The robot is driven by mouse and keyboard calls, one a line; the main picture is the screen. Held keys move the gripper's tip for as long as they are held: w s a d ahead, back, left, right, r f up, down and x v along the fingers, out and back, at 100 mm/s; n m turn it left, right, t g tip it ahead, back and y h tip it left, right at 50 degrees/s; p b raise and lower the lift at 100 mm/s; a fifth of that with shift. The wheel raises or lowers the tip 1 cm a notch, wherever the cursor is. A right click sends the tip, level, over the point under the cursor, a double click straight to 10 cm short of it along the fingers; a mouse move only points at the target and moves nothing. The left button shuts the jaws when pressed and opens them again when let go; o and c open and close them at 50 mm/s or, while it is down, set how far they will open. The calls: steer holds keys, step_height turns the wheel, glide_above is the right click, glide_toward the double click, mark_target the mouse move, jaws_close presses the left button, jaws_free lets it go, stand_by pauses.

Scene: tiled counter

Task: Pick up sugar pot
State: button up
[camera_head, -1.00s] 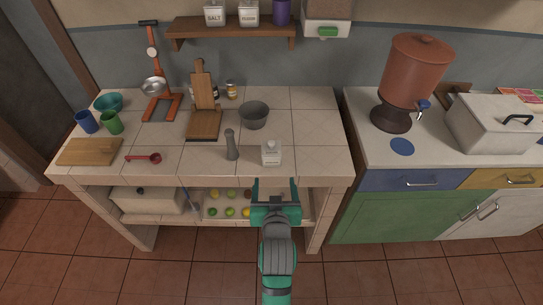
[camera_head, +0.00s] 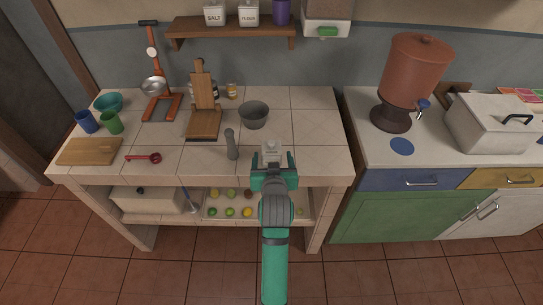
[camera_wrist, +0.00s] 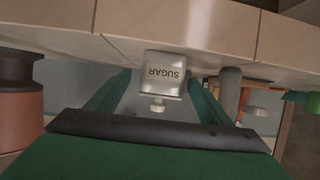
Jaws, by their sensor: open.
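The sugar pot (camera_head: 271,147) is a small white square jar with a knob on its lid. It stands on the tiled counter (camera_head: 310,150) near the front edge. In the wrist view the sugar pot (camera_wrist: 163,72) shows its SUGAR label upside down, between my two green fingers. My gripper (camera_head: 273,158) is open at the front of the pot, with a finger to either side. In the head view my gripper hides the pot's lower part. I cannot tell whether the fingers touch it.
A grey pepper mill (camera_head: 231,144) stands close to the left of the pot. A grey bowl (camera_head: 254,115) sits behind it. The counter right of the pot is clear.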

steer(key=shift+x, duration=1.85)
steer(key=shift+a, duration=0.1)
steer(key=c, duration=1.3)
steer(key=shift+c, duration=0.2)
steer(key=shift+r, duration=0.15)
